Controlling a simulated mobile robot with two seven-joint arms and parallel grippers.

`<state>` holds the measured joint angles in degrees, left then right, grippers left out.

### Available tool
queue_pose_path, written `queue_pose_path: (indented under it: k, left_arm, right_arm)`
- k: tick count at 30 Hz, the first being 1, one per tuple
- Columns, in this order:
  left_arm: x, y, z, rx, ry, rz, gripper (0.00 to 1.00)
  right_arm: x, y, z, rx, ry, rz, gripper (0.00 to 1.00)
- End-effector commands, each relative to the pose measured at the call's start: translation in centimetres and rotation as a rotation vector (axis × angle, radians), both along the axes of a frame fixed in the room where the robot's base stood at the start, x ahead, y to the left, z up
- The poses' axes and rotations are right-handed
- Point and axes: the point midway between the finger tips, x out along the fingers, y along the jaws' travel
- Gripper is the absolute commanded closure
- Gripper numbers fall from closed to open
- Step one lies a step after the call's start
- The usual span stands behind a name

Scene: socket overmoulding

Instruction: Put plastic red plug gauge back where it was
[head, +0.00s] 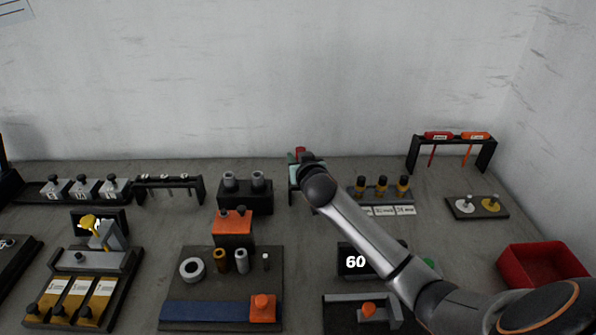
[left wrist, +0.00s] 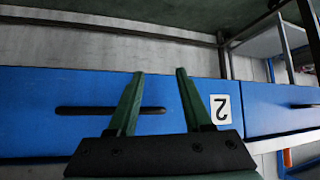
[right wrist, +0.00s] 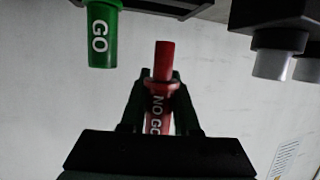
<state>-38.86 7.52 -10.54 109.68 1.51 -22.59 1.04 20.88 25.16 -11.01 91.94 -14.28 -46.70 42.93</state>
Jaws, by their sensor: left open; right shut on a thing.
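The red plug gauge (right wrist: 158,105), marked NO GO, is between the two fingers of my right gripper (right wrist: 157,112). In the head view only a small red part of the gauge (head: 300,151) shows above my right gripper (head: 303,161), whose fingers are mostly hidden by my arm. A green GO gauge (right wrist: 102,35) stands apart from the red one, at a dark holder (right wrist: 150,8) in the right wrist view. The red gauge's tip points towards that holder; I cannot tell whether they touch. My left gripper (left wrist: 159,72) is open and empty.
A black block with two grey cylinders (head: 245,195) stands left of my right gripper. A red bin (head: 545,268) is at far right. My left gripper faces a blue drawer (left wrist: 60,125).

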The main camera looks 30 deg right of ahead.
Motion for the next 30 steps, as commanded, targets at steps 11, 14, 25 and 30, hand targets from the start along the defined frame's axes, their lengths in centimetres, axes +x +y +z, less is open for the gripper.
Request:
queue_pose_path:
  k: [11,14,25,30]
  left_arm:
    - [0.0,0.0,-0.5,0.000,0.001,0.000,0.50]
    - [0.0,0.0,-0.6,0.000,0.001,0.000,0.50]
    - [-0.1,0.0,-0.8,0.000,0.001,0.000,0.50]
    - [-0.1,0.0,-1.2,0.000,0.001,0.000,0.50]
  right_arm:
    - [1.4,-0.9,-3.5,-0.002,0.004,0.001,1.00]
    - [1.4,-0.9,-4.6,-0.001,0.001,0.002,1.00]
    - [1.4,-0.8,-5.2,0.001,0.000,0.002,1.00]
    - [1.4,-0.8,-5.8,0.001,0.000,0.002,1.00]
